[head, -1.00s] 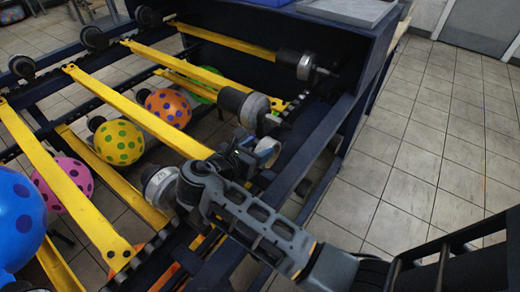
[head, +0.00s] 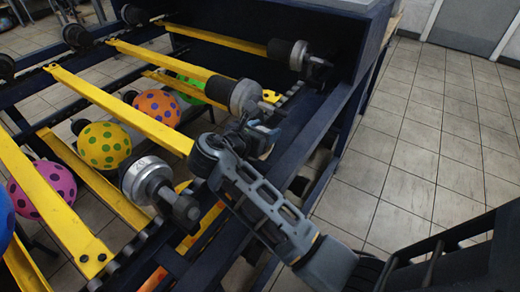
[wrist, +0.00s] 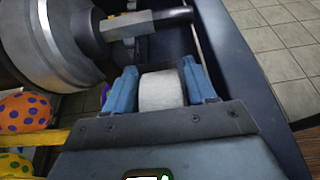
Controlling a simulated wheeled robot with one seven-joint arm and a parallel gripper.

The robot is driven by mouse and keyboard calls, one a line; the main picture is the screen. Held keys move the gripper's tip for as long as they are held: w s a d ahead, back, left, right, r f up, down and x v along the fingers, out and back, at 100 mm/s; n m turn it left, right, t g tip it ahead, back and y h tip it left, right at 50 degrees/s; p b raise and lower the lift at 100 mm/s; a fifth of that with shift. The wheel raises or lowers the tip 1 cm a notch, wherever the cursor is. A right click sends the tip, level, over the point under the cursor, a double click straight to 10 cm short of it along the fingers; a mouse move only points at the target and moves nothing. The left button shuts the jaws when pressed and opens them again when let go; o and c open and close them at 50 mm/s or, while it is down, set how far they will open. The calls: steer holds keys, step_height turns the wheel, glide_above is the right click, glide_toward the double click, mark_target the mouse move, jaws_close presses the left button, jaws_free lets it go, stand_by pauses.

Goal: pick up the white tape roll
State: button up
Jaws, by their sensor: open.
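The white tape roll (wrist: 162,90) shows in the wrist view between the two blue fingers of my gripper (wrist: 163,85). The fingers stand on either side of it, and a narrow gap shows at least on the left. I cannot tell whether either finger touches it. In the head view my gripper (head: 258,135) is over the dark rail at the machine's right side, and the roll is mostly hidden there by the gripper and arm.
A grey metal roller end (wrist: 75,35) with a shaft is close to the left of my gripper. The tiled floor (head: 410,150) on the right is clear.

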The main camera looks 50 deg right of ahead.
steer(key=shift+c, duration=0.3)
steer(key=c, duration=0.7)
